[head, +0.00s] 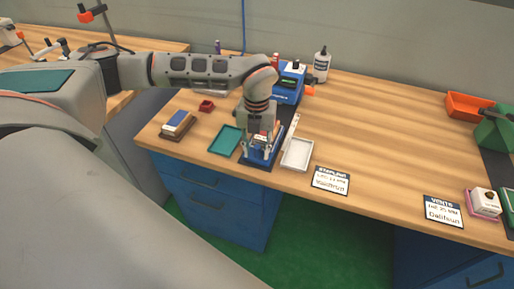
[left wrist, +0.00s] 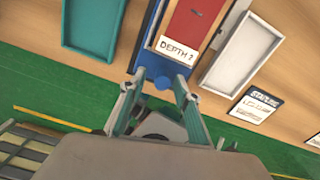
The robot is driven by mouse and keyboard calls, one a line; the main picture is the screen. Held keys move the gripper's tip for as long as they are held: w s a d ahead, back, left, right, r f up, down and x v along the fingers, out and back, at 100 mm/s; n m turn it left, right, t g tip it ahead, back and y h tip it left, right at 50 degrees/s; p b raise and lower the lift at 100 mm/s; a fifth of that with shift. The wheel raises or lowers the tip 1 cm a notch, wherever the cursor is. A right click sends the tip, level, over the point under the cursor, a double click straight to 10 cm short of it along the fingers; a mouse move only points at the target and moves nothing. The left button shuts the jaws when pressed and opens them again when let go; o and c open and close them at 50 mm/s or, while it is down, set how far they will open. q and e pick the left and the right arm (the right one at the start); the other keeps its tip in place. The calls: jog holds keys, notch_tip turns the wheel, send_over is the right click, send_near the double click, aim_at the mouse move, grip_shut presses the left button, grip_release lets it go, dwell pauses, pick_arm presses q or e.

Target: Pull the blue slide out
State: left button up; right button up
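The blue slide (head: 254,159) lies at the table's front edge, below my left gripper (head: 262,150). In the left wrist view its blue edge (left wrist: 152,45) shows beside a red panel (left wrist: 190,25) and a white label reading "DEPTH ?" (left wrist: 177,50). A round blue knob (left wrist: 163,82) stands at its near end. The fingers of my left gripper (left wrist: 160,80) are spread, one on each side of the knob, with a gap visible; contact cannot be told. My right gripper is not in view.
A teal tray (head: 225,140) lies left of the slide and a white tray (head: 297,154) right of it. A blue device (head: 287,88) and a white bottle (head: 321,66) stand behind. A "STAPLING" card (head: 331,180) lies to the right. The table's middle right is clear.

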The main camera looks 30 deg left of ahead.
pick_arm(q)
jog(key=shift+w, duration=0.15)
jog(key=shift+r, duration=0.25)
notch_tip(320, 180, up, 12)
jog(key=shift+f, duration=0.25)
dwell(0.5)
